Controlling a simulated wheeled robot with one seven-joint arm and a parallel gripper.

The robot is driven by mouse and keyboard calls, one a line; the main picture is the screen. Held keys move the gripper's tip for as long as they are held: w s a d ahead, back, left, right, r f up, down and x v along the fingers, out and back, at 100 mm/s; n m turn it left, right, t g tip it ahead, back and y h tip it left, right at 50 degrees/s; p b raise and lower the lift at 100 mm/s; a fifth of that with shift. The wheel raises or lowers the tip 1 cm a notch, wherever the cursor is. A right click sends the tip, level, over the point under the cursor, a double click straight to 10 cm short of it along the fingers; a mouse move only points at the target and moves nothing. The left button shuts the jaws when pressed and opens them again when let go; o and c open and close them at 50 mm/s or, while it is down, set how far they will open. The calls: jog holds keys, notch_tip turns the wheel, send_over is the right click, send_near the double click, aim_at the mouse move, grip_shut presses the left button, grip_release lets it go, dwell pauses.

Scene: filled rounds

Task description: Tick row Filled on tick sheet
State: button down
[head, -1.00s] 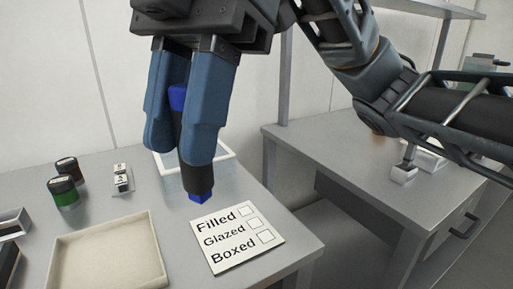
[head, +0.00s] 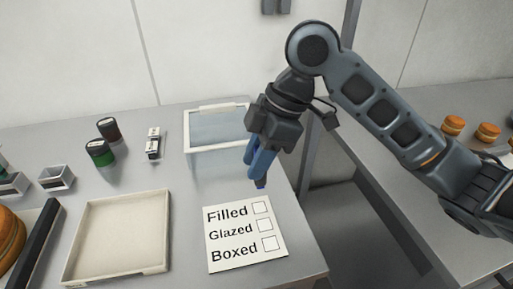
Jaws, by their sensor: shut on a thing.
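The tick sheet (head: 246,234) lies flat near the table's front right, with rows Filled, Glazed and Boxed. The Filled box (head: 261,207) is the top one, and all three boxes look empty. My gripper (head: 257,176) points down just beyond the sheet's top right corner, close to the Filled row. It is shut on a marker (head: 261,186), of which only the small blue tip end shows below the fingers. I cannot tell whether the tip touches anything.
A clear bin (head: 204,153) stands behind the sheet. A shallow cream tray (head: 117,281) lies to its left. Green (head: 99,152) and dark (head: 109,130) round containers and a small black-and-white item (head: 153,146) stand farther back. Filled rounds (head: 488,132) sit on the right-hand table.

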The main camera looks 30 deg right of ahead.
aim_at(256, 186)
jog(key=shift+f+b, duration=2.4)
jog(key=shift+f, duration=0.65)
jog(key=shift+f+b, duration=0.4)
jog(key=shift+f, duration=0.2)
jog(key=shift+r+p, duration=2.75)
jog(key=shift+r, duration=0.85)
